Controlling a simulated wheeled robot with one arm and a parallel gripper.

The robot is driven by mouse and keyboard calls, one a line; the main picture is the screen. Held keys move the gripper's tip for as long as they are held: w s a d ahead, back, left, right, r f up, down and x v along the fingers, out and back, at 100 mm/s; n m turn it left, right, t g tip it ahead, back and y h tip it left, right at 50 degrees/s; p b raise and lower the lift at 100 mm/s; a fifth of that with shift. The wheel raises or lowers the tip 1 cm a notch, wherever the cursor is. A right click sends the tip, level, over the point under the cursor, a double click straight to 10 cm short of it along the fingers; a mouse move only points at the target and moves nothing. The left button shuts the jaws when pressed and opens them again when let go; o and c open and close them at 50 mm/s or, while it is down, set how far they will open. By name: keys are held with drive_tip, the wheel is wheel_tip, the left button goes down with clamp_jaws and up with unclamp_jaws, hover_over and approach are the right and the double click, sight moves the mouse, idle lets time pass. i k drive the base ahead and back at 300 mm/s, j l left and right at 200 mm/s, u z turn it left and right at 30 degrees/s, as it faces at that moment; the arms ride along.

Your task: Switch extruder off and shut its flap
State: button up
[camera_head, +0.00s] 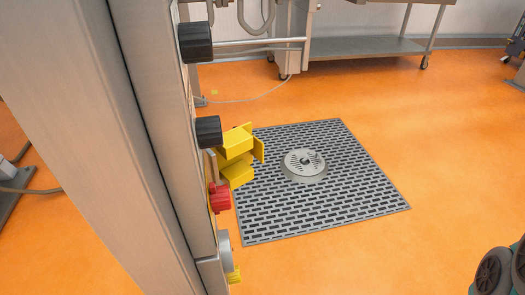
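The tall metal housing that I take to be the extruder (161,110) fills the left side of the head view, seen nearly edge-on. A red knob (220,198) sticks out of its right-hand face, and its setting cannot be read. Just above it, a yellow part with angled plates (237,148) stands out from the face. It may be the flap, standing open, but I cannot tell for sure. My gripper is not in view.
Two black knobs, an upper one (195,41) and a lower one (208,131), jut from the same face. A floor grate (375,185) with a round drain cover (304,164) lies to the right. A metal table (365,47) stands behind.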

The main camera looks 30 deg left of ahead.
sight(220, 196)
drive_tip(key=i+u, duration=0.1)
drive_tip(key=u, duration=0.8)
drive_tip(key=i+l+u, duration=0.1)
drive_tip(key=u, duration=0.35)
drive_tip(key=i+l+u, duration=0.1)
drive_tip(key=u, duration=0.3)
drive_tip(key=l+u, duration=0.1)
drive_tip(key=u, duration=0.35)
drive_tip(key=i, duration=0.05)
